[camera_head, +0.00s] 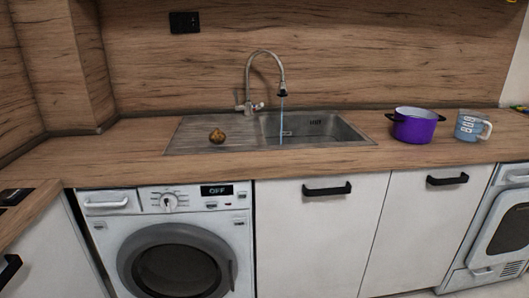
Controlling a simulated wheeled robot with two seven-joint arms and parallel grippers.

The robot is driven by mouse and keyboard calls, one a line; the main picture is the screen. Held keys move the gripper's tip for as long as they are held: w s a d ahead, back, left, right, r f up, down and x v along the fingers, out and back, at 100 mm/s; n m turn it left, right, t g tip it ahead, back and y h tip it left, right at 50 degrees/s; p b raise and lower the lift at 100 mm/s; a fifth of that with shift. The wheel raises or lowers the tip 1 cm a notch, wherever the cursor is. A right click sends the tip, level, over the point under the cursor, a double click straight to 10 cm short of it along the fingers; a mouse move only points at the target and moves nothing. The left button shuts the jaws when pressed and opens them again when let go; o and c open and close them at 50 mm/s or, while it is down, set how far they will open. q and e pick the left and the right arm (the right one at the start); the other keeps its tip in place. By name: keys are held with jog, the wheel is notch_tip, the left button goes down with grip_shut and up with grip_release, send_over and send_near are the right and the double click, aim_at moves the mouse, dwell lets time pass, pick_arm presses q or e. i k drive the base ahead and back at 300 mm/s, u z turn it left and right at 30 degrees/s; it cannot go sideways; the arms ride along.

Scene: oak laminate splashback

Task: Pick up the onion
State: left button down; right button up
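A small brown onion (217,135) sits on the ribbed drainboard of the metal sink (188,143), left of the basin. Nothing touches it from above and it is in full view. Neither of my grippers shows in the head view.
A faucet (248,90) stands behind the basin with water running from its spout. A purple pot (414,127) and a blue-grey mug (470,127) stand right of the sink. The wooden counter (110,157) is clear on the left. A washing machine (170,240) and handled cabinet doors (310,235) are below.

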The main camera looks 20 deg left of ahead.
aim_at(217, 137)
jog(key=u, duration=0.6)
jog(key=i, duration=0.6)
jog(key=u, duration=0.5)
